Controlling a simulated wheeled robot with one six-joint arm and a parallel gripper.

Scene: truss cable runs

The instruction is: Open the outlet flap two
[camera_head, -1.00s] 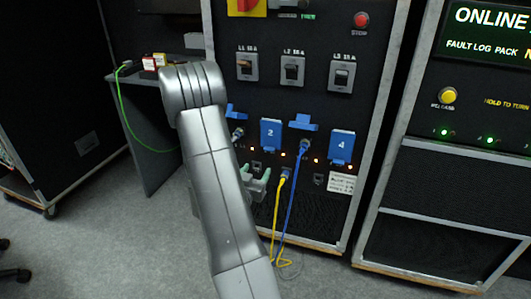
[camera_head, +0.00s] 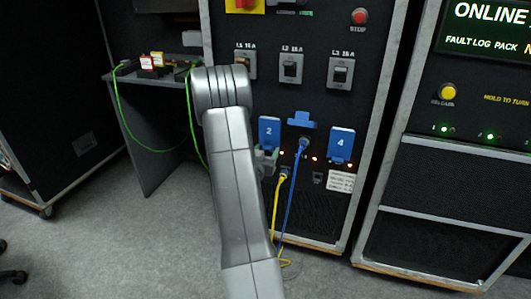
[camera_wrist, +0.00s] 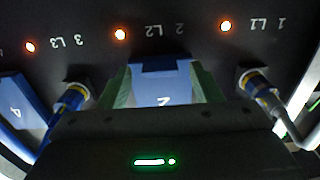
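Outlet flap two (camera_head: 269,131), a blue plate marked 2, hangs closed on the black panel. It also shows in the wrist view (camera_wrist: 163,95), between the two green fingers of my gripper (camera_wrist: 164,92). The fingers stand apart, one on each side of the flap; I cannot tell whether they touch it. In the head view my gripper (camera_head: 265,163) is at the flap's lower edge, partly hidden by my arm.
Right of flap two, a raised blue flap (camera_head: 302,119) has a blue cable (camera_head: 296,190) plugged in below. Flap four (camera_head: 341,145) hangs closed. A yellow cable (camera_head: 277,205) runs down nearby. In the wrist view, plugs (camera_wrist: 72,98) and (camera_wrist: 256,88) flank my gripper.

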